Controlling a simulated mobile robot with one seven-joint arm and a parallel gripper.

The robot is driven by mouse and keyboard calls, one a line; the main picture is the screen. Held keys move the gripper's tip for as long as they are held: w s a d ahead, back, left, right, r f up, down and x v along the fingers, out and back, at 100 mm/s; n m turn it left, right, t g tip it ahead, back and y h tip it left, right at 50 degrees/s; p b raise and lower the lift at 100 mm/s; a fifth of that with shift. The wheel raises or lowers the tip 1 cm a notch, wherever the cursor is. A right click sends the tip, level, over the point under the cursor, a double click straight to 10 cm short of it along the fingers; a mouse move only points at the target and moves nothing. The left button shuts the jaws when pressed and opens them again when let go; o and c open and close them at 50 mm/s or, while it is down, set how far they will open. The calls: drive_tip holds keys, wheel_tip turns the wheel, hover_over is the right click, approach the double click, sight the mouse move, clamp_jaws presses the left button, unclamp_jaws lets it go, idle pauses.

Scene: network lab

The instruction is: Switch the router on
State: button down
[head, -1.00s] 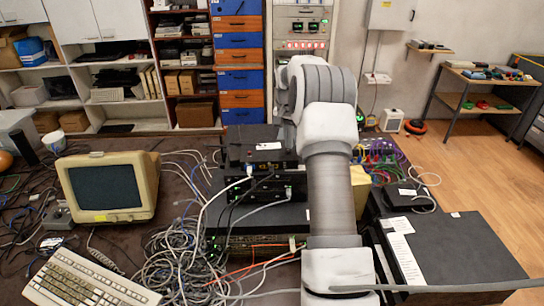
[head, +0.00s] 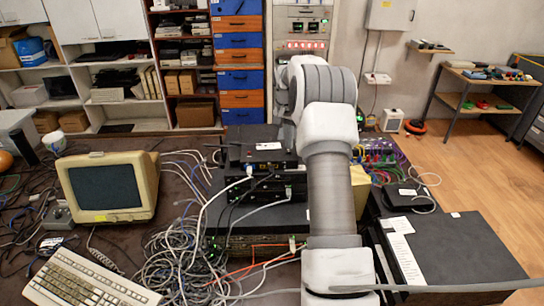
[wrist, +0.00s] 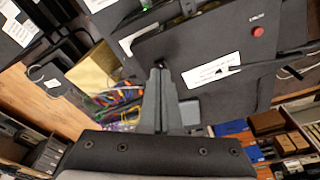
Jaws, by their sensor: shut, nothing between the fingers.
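A flat black device, likely the router (wrist: 180,45), fills the upper middle of the wrist view. It has a white label (wrist: 211,70) and a small red button (wrist: 258,31) near its right end, with small lettering beside it. In the head view a black box with a white label (head: 268,146) tops the stack of devices; I take it to be the same one. My gripper (wrist: 160,72) is shut and empty. Its fingertips overlap the device's edge in the wrist view, left of the button; I cannot tell whether they touch it. My arm hides the gripper in the head view.
Tangled cables (head: 185,255) lie left of the stack. A beige monitor (head: 108,190) and keyboard (head: 90,280) stand further left. A large black box (head: 455,250) and a smaller black device (head: 408,196) are at the right. Another cable bundle (head: 380,158) lies behind my arm.

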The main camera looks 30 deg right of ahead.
drive_tip(key=shift+f+b, duration=0.55)
drive_tip(key=shift+f, duration=0.3)
idle(0.4)
wheel_tip(320, 180, up, 7)
drive_tip(key=p, duration=0.5)
idle(0.3)
drive_tip(key=shift+r, duration=0.1)
idle(0.4)
